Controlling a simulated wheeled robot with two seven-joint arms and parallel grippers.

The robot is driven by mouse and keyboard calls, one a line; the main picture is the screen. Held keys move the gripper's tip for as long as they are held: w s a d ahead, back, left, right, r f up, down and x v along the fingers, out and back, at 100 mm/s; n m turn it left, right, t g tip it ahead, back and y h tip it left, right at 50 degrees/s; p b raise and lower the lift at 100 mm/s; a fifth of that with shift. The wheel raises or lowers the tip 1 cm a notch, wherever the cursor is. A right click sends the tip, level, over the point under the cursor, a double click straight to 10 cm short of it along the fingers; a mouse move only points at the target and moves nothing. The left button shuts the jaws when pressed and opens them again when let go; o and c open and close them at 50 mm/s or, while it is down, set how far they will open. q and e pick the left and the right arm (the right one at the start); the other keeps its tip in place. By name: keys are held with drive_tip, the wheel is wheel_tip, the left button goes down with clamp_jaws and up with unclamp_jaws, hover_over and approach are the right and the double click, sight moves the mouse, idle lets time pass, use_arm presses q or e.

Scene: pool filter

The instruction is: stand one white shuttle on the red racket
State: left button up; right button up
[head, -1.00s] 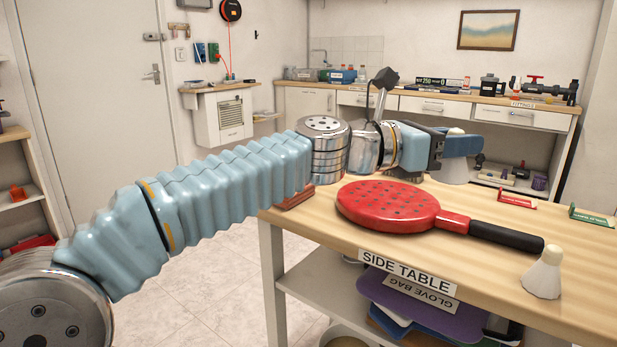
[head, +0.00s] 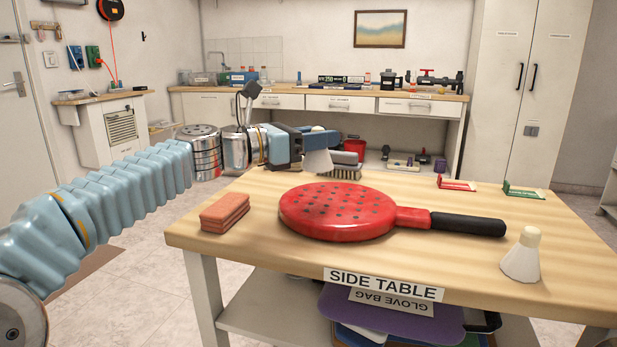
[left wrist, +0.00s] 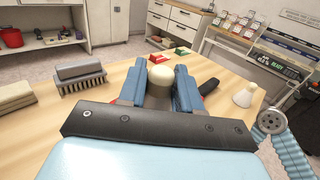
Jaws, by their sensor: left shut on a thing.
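The red racket (head: 335,211) lies flat on the side table, its black handle (head: 467,224) pointing right. My left gripper (head: 318,141) is shut on a white shuttle (head: 318,162), held upright beyond the racket's far edge in the head view. A second white shuttle (head: 521,258) stands on the table right of the handle, also in the left wrist view (left wrist: 244,94). My right gripper does not show.
A brush (left wrist: 80,77) stands close to the held shuttle. Red (head: 456,183) and green (head: 525,191) labelled holders lie at the back right. The racket's face is clear.

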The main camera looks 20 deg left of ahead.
use_arm(q)
drive_tip(key=shift+w+a+f, duration=0.25)
drive_tip(key=shift+f, duration=0.25)
drive_tip(key=shift+w+a+f, duration=0.2)
drive_tip(key=shift+w+f, duration=0.05)
drive_tip(key=shift+f, duration=0.2)
drive_tip(key=f, duration=0.1)
drive_tip(key=w+f+b, duration=0.1)
drive_tip(key=f, duration=0.1)
drive_tip(key=a+f+b, duration=0.1)
drive_tip(key=shift+w+f, duration=0.15)
drive_tip(key=shift+f, duration=0.3)
drive_tip(key=shift+f+b, duration=0.15)
drive_tip(key=shift+b, duration=0.2)
drive_tip(key=o, duration=1)
drive_tip(key=shift+a, duration=0.25)
drive_tip(key=v, duration=1.1)
drive_tip(key=shift+s+a, duration=0.1)
drive_tip(key=shift+s, duration=0.3)
